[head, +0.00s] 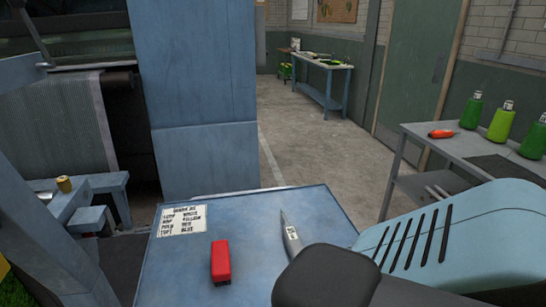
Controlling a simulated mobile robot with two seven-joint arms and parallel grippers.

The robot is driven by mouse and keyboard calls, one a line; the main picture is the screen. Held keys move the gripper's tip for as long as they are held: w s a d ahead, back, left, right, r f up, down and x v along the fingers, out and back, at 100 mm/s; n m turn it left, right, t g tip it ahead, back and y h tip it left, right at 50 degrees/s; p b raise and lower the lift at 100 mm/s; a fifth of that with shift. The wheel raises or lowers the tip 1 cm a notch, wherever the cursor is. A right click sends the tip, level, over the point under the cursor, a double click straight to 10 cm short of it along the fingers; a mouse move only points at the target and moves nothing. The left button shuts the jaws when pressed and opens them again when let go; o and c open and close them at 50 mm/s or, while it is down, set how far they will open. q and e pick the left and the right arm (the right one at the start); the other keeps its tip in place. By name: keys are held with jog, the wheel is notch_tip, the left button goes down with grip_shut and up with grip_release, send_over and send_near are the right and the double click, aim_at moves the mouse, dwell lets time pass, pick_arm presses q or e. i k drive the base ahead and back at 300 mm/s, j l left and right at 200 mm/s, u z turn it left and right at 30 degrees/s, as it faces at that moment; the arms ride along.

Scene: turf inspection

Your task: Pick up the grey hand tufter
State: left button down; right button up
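The grey hand tufter (292,238) lies on the blue tabletop (250,222), right of its middle. It is slim and light grey, with a pointed end toward the far side of the table and dark marks on its body. Its near end meets the edge of my dark arm part in the picture, so I cannot tell whether some of it is hidden. My teal and dark arm covers the lower right of the view. Neither gripper's fingers show.
A red block-like object (220,261) lies left of the tufter. A printed card (182,220) lies at the far left of the tabletop. A blue machine column (195,90) stands behind the table.

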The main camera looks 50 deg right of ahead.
aim_at(292, 242)
jog(key=z, duration=1.9)
jog(key=l+u, duration=0.1)
jog(key=l, duration=0.2)
